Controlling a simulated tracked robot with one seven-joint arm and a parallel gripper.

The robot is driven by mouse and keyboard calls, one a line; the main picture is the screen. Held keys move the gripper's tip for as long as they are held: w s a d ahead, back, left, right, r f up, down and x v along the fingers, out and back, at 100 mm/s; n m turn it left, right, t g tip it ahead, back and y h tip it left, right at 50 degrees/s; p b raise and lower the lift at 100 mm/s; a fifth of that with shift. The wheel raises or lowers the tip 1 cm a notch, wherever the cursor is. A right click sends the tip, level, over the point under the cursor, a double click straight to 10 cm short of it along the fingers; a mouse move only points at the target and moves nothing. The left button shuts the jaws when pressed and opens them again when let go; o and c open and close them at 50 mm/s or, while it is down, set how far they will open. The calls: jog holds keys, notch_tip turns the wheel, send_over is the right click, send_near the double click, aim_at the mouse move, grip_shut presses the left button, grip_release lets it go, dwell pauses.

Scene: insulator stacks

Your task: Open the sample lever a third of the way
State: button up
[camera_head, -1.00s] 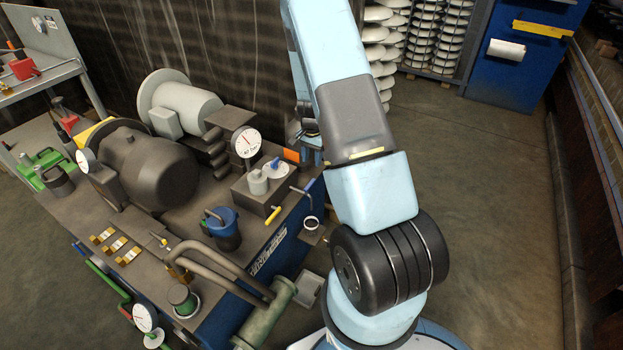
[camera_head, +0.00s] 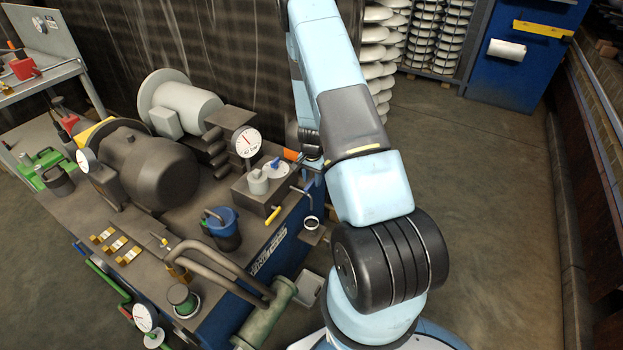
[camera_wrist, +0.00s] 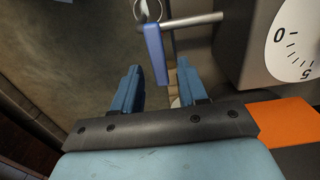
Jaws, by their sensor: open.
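The sample lever appears to be the blue handle (camera_wrist: 155,52) on a metal rod (camera_wrist: 192,20) in the wrist view. It hangs down between the tips of my gripper (camera_wrist: 158,68). The two blue fingers are apart, with a visible gap on each side of the lever. In the head view a small blue lever (camera_head: 302,190) sticks out at the right edge of the bench, above a small cup (camera_head: 311,222). My gripper is mostly hidden behind my arm there.
A round dial (camera_wrist: 292,45) on a dark block lies close to the right of the lever. An orange piece (camera_wrist: 285,122) is near my gripper's right side. A yellow lever (camera_head: 272,214) and a blue pot (camera_head: 222,228) stand near the bench edge. Open floor (camera_head: 490,170) lies right.

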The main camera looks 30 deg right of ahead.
grip_shut()
dwell(0.3)
jog(key=m, duration=0.1)
jog(key=s+m, duration=0.1)
jog(key=m, duration=0.3)
jog(key=shift+s+d, duration=0.3)
jog(key=shift+d, duration=0.05)
grip_release()
notch_tip(320, 180, up, 14)
jog(key=shift+f, duration=0.15)
dwell(0.6)
